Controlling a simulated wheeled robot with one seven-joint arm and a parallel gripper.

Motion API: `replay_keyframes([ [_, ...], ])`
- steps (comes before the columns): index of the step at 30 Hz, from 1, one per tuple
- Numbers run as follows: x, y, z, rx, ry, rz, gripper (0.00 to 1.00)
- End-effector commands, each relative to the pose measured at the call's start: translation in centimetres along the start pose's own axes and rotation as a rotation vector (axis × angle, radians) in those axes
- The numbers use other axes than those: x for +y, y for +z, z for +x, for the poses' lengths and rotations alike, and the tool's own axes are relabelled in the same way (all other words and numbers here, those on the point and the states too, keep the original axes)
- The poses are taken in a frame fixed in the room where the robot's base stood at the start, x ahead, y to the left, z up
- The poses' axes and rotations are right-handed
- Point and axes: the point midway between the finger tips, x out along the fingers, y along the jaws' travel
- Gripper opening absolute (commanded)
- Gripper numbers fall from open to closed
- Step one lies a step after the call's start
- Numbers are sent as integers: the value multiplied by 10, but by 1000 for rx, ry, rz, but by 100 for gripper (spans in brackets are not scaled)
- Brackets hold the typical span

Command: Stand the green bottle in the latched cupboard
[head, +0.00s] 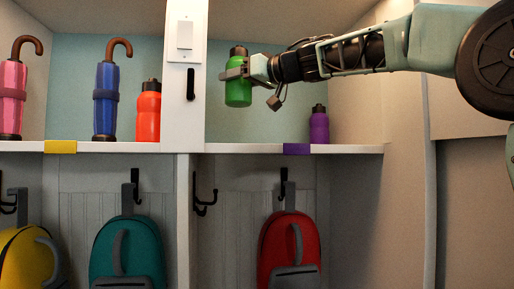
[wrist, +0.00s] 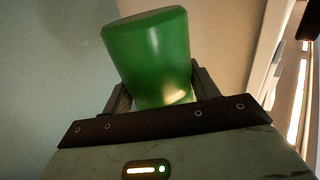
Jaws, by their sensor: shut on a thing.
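The green bottle (head: 238,94) with a dark cap is upright in the head view, in front of the right-hand open upper compartment and above its shelf. My gripper (head: 232,73) comes in from the right and is shut on the bottle near its top. In the wrist view the bottle's green body (wrist: 150,55) stands out between the two dark fingers; its cap does not show there. I cannot make out a latched cupboard for certain in either view.
A purple bottle (head: 319,124) stands on the white shelf (head: 355,149) to the right. An orange bottle (head: 148,110) and two umbrellas stand further left. Backpacks, including a red one (head: 289,245), hang below.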

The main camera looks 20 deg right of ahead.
Motion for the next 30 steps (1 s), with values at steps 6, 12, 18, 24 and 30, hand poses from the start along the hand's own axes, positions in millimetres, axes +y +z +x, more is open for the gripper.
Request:
replay_keyframes([
  [6,0,35,0,-1,1,3,34],
  [12,0,61,0,0,0,0,34],
  [18,0,85,0,-1,0,1,34],
  [24,0,100,0,1,0,1,34],
  [30,0,101,0,-2,0,1,62],
])
